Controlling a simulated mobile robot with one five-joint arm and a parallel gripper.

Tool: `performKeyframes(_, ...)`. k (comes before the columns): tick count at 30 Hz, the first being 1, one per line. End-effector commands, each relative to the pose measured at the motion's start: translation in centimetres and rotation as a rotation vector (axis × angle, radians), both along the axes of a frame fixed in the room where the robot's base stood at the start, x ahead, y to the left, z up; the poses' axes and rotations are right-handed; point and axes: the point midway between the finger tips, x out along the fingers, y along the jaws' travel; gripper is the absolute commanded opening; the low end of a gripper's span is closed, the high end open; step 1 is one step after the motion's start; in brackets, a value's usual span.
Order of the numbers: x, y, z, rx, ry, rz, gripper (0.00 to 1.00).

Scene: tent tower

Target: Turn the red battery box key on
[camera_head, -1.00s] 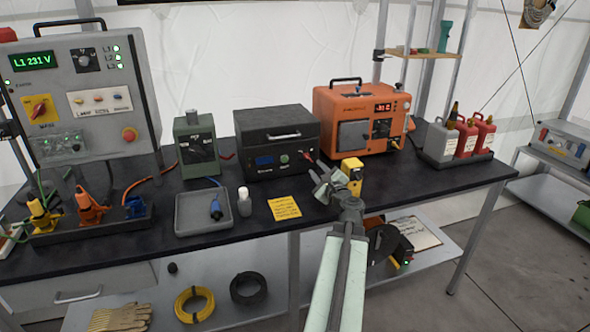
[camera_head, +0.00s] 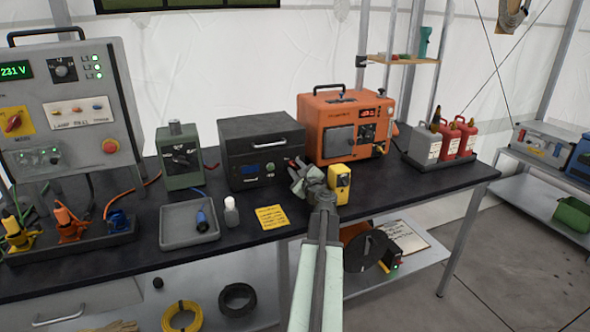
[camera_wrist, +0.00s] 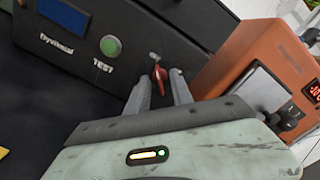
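The battery box is a dark grey case (camera_head: 240,133) on the black bench, with a display and a green button on its front. The wrist view shows that front (camera_wrist: 110,15), with the green button marked TEST and a red key (camera_wrist: 160,80) to its right. My gripper (camera_head: 307,180) is at the box's lower right front corner. In the wrist view, my gripper (camera_wrist: 163,90) has its two fingers apart, with the red key showing between them and gaps beside it. Contact with the key cannot be told.
An orange power unit (camera_head: 335,108) stands close on the box's right. A small yellow device (camera_head: 340,184) stands right beside my gripper. A green unit (camera_head: 180,155) stands left of the box.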

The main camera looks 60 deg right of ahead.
Motion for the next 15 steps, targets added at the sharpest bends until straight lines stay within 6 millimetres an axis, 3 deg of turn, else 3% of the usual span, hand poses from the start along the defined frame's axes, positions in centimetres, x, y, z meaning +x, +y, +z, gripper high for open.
performKeyframes(2, -0.01, 0.04, 0.0, 0.0, 0.0, 0.0, 0.24)
performKeyframes(4, 0.0, 0.05, 0.0, 0.0, 0.0, 0.0, 0.05)
performKeyframes(5, 0.0, 0.05, 0.0, 0.0, 0.0, 0.0, 0.0)
performKeyframes(15, 0.04, 0.1, -0.01, 0.012, -0.009, 0.001, 0.0)
